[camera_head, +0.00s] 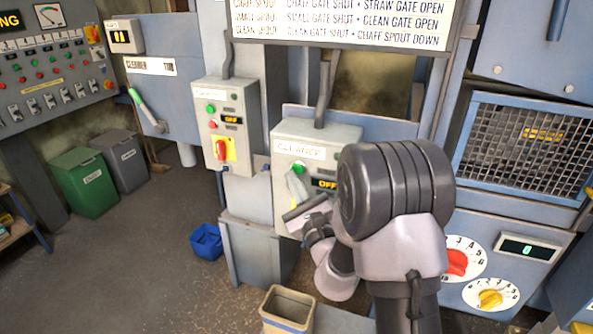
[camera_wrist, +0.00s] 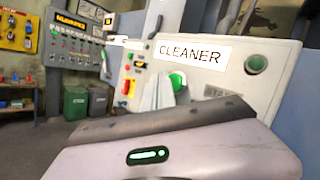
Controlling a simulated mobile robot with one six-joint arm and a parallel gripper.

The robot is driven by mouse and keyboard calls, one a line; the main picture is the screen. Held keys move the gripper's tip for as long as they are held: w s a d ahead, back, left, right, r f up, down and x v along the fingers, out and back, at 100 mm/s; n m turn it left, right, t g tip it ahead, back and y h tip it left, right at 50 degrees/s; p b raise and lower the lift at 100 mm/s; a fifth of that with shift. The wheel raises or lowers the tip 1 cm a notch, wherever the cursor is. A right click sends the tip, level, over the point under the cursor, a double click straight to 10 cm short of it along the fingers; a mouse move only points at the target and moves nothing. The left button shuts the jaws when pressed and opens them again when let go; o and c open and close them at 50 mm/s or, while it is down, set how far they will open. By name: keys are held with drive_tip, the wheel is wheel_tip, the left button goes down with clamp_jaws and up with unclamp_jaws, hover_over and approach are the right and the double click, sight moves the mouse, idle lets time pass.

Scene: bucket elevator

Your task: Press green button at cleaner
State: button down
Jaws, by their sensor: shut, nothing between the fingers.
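The cleaner box (camera_head: 345,137) is a light grey control box with a CLEANER label. Its green button (camera_head: 298,168) is below the label, beside an OFF display (camera_head: 325,184). In the wrist view, the green button (camera_wrist: 178,81) shows lit just right of my fingertips (camera_wrist: 158,80), partly covered at its lower left. My gripper (camera_head: 293,178) is shut and empty, its pale fingers pointing up at the button in the head view. Whether the fingertips touch the button I cannot tell. My arm hides the box's lower right.
A similar box (camera_head: 241,95) with a green button and red switch stands to the left. A round dark green lamp (camera_wrist: 256,64) is at the box's right. A blue bin (camera_head: 206,243) and a beige bin (camera_head: 288,308) are on the floor. Open floor lies left.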

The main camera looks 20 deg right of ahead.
drive_tip(key=shift+w+d, duration=0.3)
drive_tip(key=shift+w, duration=0.05)
drive_tip(key=shift+w+d, duration=0.25)
drive_tip(key=shift+w, duration=0.15)
idle(0.9)
drive_tip(key=shift+s, duration=0.1)
drive_tip(key=shift+s+a, duration=0.5)
drive_tip(key=shift+s, duration=0.15)
drive_tip(key=s+a+b, duration=0.1)
drive_tip(key=s, duration=0.1)
drive_tip(key=s+a+b, duration=0.1)
drive_tip(key=s+a, duration=0.1)
idle(0.5)
